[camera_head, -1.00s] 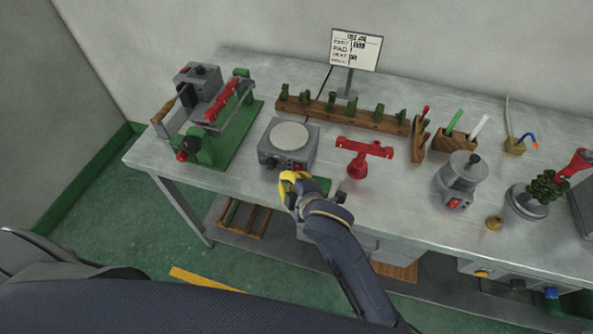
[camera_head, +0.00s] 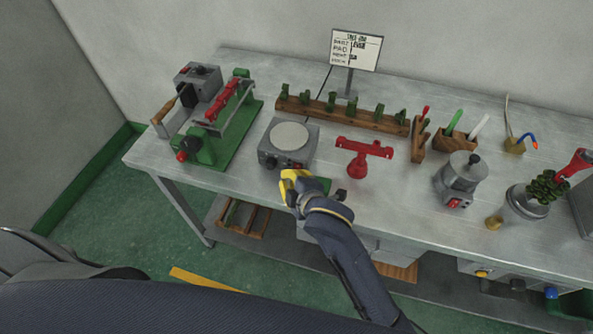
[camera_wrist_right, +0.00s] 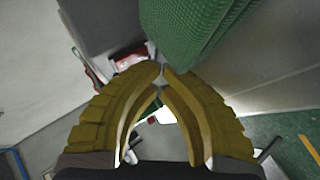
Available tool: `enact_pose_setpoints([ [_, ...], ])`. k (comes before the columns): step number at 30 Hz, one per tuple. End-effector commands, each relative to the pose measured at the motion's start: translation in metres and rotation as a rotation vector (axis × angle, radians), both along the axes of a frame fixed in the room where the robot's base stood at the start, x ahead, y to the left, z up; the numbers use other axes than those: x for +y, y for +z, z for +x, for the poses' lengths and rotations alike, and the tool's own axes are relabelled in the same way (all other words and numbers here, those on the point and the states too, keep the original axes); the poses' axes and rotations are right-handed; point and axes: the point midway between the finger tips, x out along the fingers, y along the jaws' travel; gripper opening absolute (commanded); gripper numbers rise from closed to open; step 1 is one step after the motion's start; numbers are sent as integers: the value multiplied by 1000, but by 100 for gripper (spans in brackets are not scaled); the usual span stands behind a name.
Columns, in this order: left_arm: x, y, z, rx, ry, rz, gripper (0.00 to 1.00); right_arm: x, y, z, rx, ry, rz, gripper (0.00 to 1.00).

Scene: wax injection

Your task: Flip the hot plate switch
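The hot plate (camera_head: 305,138) is a grey box with a round pale top, standing near the front edge of the bench. Its front face has a dark knob at the left and a small red part (camera_head: 297,167) at the right, which I take to be the switch. My right gripper (camera_head: 289,176), with yellow fingers, is just in front of and below that right side; contact cannot be told. In the right wrist view its fingertips (camera_wrist_right: 161,71) come together with nothing seen between them. The switch's position is too small to tell. My left gripper is out of view.
A wooden rack (camera_head: 340,110) stands behind. A metal pot (camera_head: 461,176) is farther right.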

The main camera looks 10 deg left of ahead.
Motion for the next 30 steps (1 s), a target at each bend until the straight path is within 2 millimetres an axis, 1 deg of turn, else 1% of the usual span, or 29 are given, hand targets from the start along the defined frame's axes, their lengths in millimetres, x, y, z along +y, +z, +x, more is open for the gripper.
enact_pose_setpoints([
  [1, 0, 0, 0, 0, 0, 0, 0, -3, -3, 2, 2, -4, -9, 0],
  [20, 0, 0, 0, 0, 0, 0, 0, -3, -5, 6, 3, -6, -11, 0],
  [26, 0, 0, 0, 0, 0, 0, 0, -3, -4, 1, 3, -4, -11, 0],
  [30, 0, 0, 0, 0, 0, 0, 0, -2, -4, -5, 6, -3, -10, 0],
])
